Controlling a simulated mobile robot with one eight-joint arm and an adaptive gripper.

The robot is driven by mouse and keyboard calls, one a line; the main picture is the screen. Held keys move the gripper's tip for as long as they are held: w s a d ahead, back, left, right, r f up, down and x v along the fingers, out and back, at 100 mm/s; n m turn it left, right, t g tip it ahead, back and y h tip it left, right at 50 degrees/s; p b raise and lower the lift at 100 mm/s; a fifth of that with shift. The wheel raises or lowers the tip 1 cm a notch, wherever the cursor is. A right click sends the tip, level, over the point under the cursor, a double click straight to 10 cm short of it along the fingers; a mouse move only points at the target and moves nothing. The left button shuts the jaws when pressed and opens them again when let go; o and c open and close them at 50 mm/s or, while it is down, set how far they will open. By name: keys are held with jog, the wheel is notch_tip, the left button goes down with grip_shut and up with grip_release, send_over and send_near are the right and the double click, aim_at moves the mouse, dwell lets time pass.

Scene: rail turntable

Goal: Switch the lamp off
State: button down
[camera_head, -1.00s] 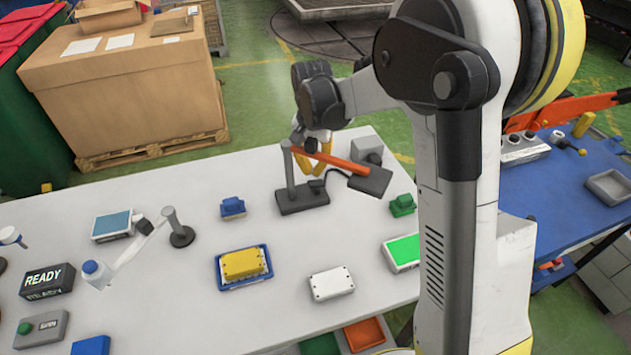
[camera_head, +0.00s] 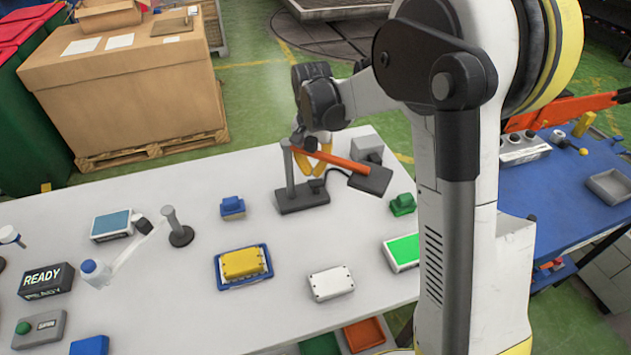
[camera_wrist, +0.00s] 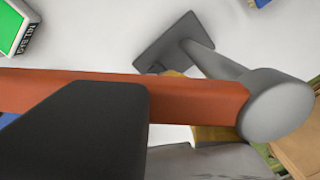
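A lamp-like fixture stands at the back of the white table. It has a grey post and base (camera_head: 303,197), a tilted orange arm (camera_head: 330,158) and a flat dark head (camera_head: 370,180). In the wrist view the orange arm (camera_wrist: 200,100) crosses the picture, the dark head (camera_wrist: 75,135) is at lower left and the grey post (camera_wrist: 210,55) is behind. I cannot tell whether it is lit. My gripper (camera_head: 316,165) is at the arm, its yellow fingers partly hidden behind it. Contact and finger gap are unclear. A grey box (camera_head: 368,150) stands behind the head.
A jointed white arm (camera_head: 130,250) with a grey post stands at left. A READY display (camera_head: 46,281), a yellow block (camera_head: 242,264) on a blue tray, a white box (camera_head: 331,283) and a green-topped box (camera_head: 403,251) sit on the table. A cardboard box (camera_head: 130,100) stands behind.

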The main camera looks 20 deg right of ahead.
aim_at(313, 182)
notch_tip(313, 182, up, 7)
jog(key=p, duration=0.4)
jog(key=shift+p, duration=0.4)
dwell(0.5)
